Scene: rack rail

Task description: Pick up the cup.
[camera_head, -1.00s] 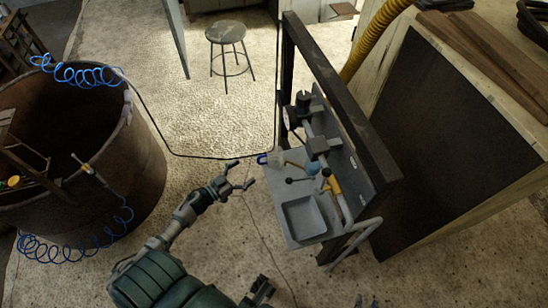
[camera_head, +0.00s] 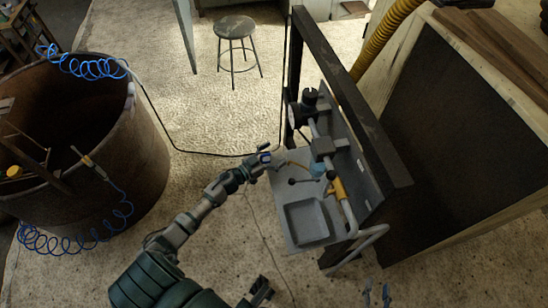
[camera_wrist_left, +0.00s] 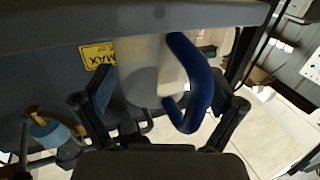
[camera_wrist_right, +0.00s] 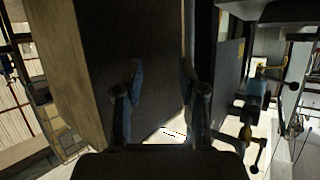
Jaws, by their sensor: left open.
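The cup is pale with a blue handle and sits at the left end of the grey rack shelf in the head view, its handle (camera_head: 264,156) showing beside my left gripper (camera_head: 257,163). In the left wrist view the pale cup body (camera_wrist_left: 150,72) and blue handle (camera_wrist_left: 196,88) lie between the spread fingers of my left gripper (camera_wrist_left: 165,98). The fingers are open; I cannot tell whether they touch the cup. My right gripper (camera_wrist_right: 158,100) is open and empty in the right wrist view, far from the cup.
The grey shelf (camera_head: 285,225) carries a square basin (camera_head: 308,222) and a light blue item (camera_head: 317,170). A dark rail frame (camera_head: 350,95) stands behind. A yellow "MAX" label (camera_wrist_left: 97,56) marks the panel. A rusty tub (camera_head: 150,150) stands left; a stool (camera_head: 235,28) stands behind.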

